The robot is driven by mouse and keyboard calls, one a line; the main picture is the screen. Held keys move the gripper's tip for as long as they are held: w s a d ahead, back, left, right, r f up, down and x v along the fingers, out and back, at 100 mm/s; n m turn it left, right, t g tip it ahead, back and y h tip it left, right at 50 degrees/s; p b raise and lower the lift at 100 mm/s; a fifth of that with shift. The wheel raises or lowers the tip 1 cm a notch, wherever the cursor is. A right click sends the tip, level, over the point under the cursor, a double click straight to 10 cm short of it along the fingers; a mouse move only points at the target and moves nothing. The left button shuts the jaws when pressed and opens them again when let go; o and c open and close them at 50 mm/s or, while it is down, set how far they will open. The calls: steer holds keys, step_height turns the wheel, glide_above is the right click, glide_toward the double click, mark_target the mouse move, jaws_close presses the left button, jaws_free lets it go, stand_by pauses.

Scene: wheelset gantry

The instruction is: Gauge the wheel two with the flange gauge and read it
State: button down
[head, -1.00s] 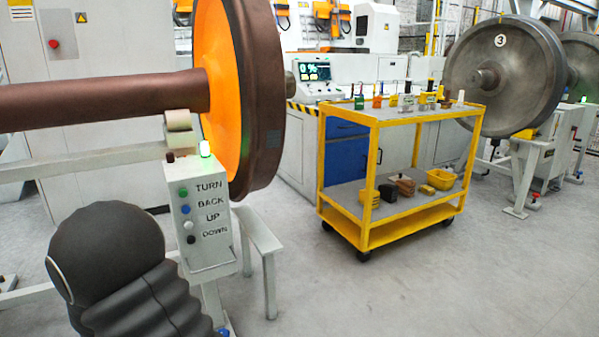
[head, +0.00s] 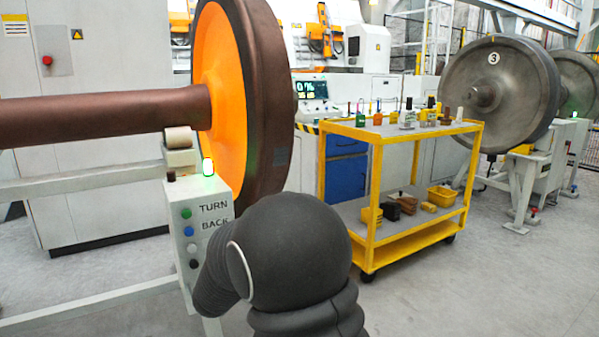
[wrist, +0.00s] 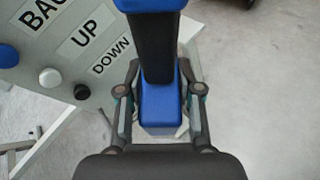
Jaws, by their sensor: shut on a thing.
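My gripper (wrist: 158,94) is shut on a blue and black tool (wrist: 158,114) in the wrist view. A dark upright part of it runs up to a blue part at the top edge. I cannot tell from its visible side whether it is the flange gauge. In the head view my arm hides the gripper and the tool. A large wheel (head: 222,75) with an orange face and brown rim stands at left on a brown axle (head: 105,115). No number shows on it. The held tool is in front of the control box, apart from the wheel as far as I see.
A yellow trolley (head: 371,210) holds several small tools and bins. Wheel three (head: 485,75) stands at right. Floor at front right is clear.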

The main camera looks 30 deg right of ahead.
steer(key=w+d+r+m+g+h+b, duration=0.1)
steer(key=d+r+m+h, duration=0.1)
steer(key=r+m, duration=0.3)
steer(key=w+d+r+m+h+b, duration=0.1)
steer(key=d+r+m, duration=0.15)
steer(key=r, duration=0.35)
steer(key=s+d+r+m+g+h+b, duration=0.1)
steer(key=s+d+r+m+h, duration=0.1)
steer(key=r, duration=0.6)
steer(key=s+d+r+m+g+h+b, duration=0.1)
steer(key=s+d+r+m+h, duration=0.1)
steer(key=r+m, duration=0.5)
steer(key=s+d+r+m+g+h+b, duration=0.1)
steer(key=s+d+r+m, duration=0.3)
steer(key=r, duration=0.6)
steer(key=shift+s+d+r+h+b, duration=0.3)
steer(key=shift+d+h+b, duration=0.2)
steer(key=shift+d+h, duration=0.25)
steer(key=shift+w+a+p, duration=0.15)
steer(key=shift+w+p, duration=0.5)
steer(key=shift+w, duration=0.75)
steer(key=shift+w+a+p, duration=0.15)
steer(key=shift+w+p, duration=0.5)
steer(key=shift+w, duration=0.7)
